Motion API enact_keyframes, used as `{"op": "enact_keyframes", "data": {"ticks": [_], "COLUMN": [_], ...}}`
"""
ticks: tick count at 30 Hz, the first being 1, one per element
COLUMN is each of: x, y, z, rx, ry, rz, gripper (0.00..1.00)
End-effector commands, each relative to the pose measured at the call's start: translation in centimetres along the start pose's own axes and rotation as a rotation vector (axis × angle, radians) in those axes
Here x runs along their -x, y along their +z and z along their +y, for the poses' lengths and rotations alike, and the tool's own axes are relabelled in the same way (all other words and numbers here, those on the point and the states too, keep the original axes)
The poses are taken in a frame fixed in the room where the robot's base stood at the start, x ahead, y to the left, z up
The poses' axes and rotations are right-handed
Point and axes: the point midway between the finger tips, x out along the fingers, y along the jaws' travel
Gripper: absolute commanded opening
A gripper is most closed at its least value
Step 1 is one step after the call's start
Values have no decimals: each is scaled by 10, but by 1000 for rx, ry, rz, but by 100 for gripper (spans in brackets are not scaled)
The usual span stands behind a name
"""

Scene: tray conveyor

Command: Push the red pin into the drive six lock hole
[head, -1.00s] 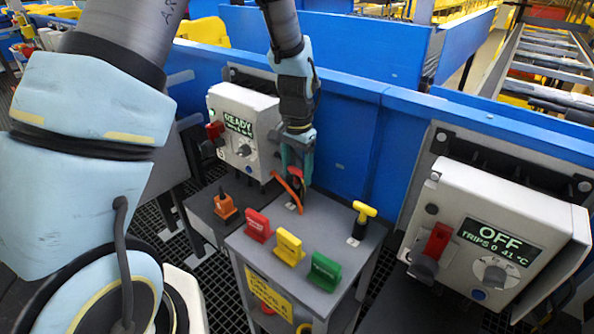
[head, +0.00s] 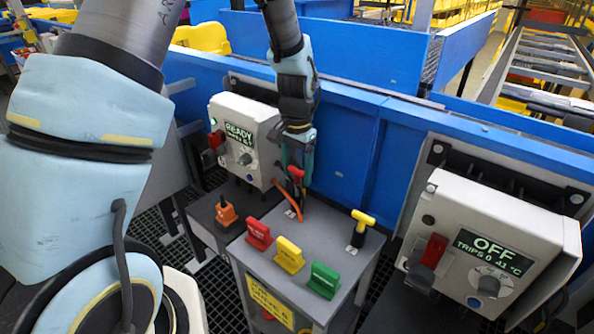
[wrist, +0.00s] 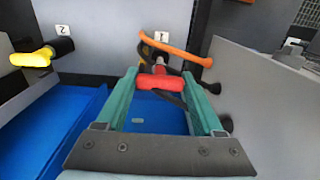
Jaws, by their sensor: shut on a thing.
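My gripper (head: 297,168) is shut on the red pin (head: 297,174) at the back of the grey stand top. In the wrist view the red T-shaped handle (wrist: 160,82) lies between the two green fingers (wrist: 164,92). An orange cord (head: 287,196) runs from beside the pin and arches past it in the wrist view. Whether the pin's tip is clear of the holder marked 1 (wrist: 161,37) cannot be told. A control box reading OFF (head: 492,225), with a red switch handle (head: 434,250), is at right. The lock hole cannot be made out, nor which box is drive six.
A yellow T-pin (head: 364,218) stands in the holder marked 2. Red (head: 259,234), yellow (head: 289,255) and green (head: 323,280) tags stand along the stand's front. A READY box (head: 243,135) is behind left. A blue wall (head: 345,150) runs behind.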

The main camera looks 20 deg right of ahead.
Motion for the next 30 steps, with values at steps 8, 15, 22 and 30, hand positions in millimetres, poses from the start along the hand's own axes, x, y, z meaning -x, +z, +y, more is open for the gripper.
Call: {"op": "enact_keyframes", "data": {"ticks": [8,15,22,30], "x": [10,16,19,20], "y": [0,0,0,0], "z": [0,0,0,0], "rx": [0,0,0,0], "ry": [0,0,0,0], "rz": [1,0,0,0], "gripper": [14,14,14,14]}}
